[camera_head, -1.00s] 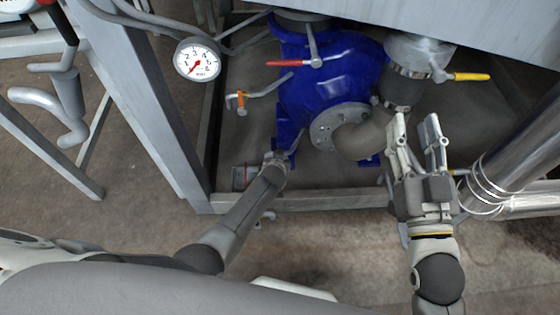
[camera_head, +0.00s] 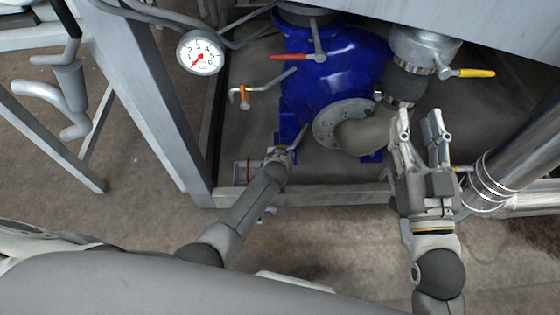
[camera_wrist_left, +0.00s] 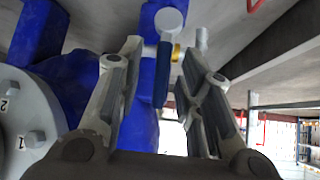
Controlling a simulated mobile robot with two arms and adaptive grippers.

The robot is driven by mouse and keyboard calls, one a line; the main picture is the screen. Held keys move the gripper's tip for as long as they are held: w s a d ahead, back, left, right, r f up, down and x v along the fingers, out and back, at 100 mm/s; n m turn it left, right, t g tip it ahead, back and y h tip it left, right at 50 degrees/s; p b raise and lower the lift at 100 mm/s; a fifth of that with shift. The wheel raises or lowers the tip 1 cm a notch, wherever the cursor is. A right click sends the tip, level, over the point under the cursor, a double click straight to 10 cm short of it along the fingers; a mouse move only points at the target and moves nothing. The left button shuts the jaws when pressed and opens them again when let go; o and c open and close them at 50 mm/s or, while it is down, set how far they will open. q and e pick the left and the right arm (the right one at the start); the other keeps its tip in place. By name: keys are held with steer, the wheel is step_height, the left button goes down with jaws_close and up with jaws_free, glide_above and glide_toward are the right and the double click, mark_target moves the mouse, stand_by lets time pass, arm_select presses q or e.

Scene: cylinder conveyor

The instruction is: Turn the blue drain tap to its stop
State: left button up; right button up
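The blue drain tap's lever (camera_wrist_left: 162,78) shows in the left wrist view, hanging beside a small brass-coloured fitting (camera_wrist_left: 176,52). My left gripper (camera_wrist_left: 159,62) has its fingers apart, with the lever in the gap between them in the picture; I cannot tell whether they touch it. In the head view my left gripper (camera_head: 294,142) is low beside the blue pump (camera_head: 325,75), its fingers hard to make out, and the tap is not discernible. My right gripper (camera_head: 420,122) is open and empty, to the right of the pump's grey elbow pipe (camera_head: 362,136).
A red lever (camera_head: 292,57), a yellow lever (camera_head: 477,73) and an orange-handled tap (camera_head: 244,97) sit around the pump. A pressure gauge (camera_head: 200,54) hangs at the left. A steel frame post (camera_head: 150,100) and a large pipe (camera_head: 520,150) flank the space.

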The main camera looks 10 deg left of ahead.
arm_select(q)
steer(key=a+v, duration=0.1)
steer(key=v, duration=1)
steer(key=shift+d, duration=0.45)
steer(key=shift+r, duration=0.1)
